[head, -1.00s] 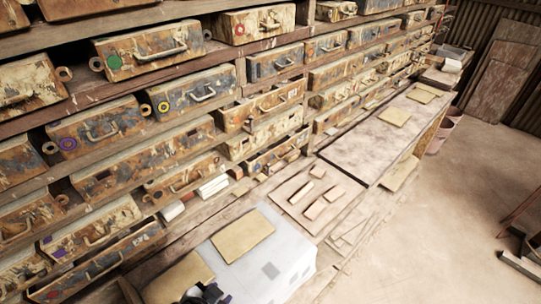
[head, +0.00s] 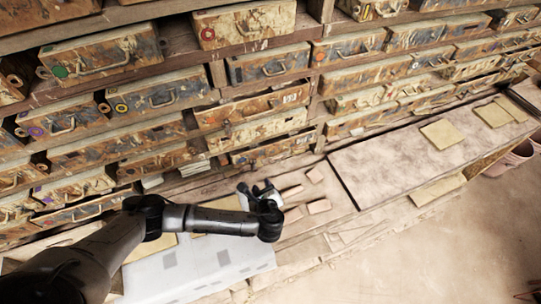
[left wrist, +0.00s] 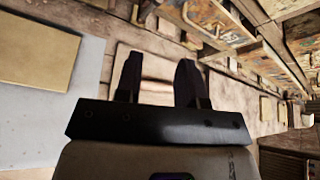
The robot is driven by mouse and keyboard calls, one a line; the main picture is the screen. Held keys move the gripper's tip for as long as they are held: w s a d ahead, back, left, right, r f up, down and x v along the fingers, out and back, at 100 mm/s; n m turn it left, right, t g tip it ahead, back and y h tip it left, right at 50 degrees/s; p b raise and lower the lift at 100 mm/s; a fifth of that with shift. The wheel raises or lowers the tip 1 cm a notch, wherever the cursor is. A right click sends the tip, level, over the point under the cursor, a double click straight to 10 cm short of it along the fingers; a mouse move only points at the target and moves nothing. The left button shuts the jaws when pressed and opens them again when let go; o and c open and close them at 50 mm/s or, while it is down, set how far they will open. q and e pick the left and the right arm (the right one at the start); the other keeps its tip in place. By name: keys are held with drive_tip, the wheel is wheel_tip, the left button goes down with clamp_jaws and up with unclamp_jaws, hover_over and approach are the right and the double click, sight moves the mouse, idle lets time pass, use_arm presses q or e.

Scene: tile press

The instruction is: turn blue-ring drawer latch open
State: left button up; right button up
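The shelves hold rows of worn, paint-flaked drawers with handles and coloured rings. I cannot pick out a clearly blue ring; a purple ring (head: 37,131) shows on a drawer at the far left, and a yellow ring (head: 121,107) right of it. My left gripper (head: 260,188) is over the bench in front of the lowest drawers, apart from any latch. In the left wrist view its two dark fingers (left wrist: 159,78) stand apart with nothing between them. My right gripper is not in view.
Green (head: 61,71) and red (head: 208,34) rings mark upper drawers. A lower drawer (head: 270,150) looks partly pulled out. The bench holds small tiles (head: 319,206) and a white block (head: 190,262), partly behind my left arm. Flat tan slabs (head: 442,133) lie to the right.

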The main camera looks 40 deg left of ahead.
sight(255, 163)
use_arm(q)
drive_tip(key=w+a+f+m, duration=0.1)
drive_tip(key=w+a, duration=0.1)
drive_tip(key=a, duration=0.1)
drive_tip(key=w+a+f+m, duration=0.2)
drive_tip(key=w+a, duration=0.1)
drive_tip(key=w+a+f+m, duration=0.2)
drive_tip(key=w+a, duration=0.1)
drive_tip(key=shift+w+a, duration=0.15)
drive_tip(key=shift+a, duration=0.25)
idle(0.4)
clamp_jaws()
idle(0.3)
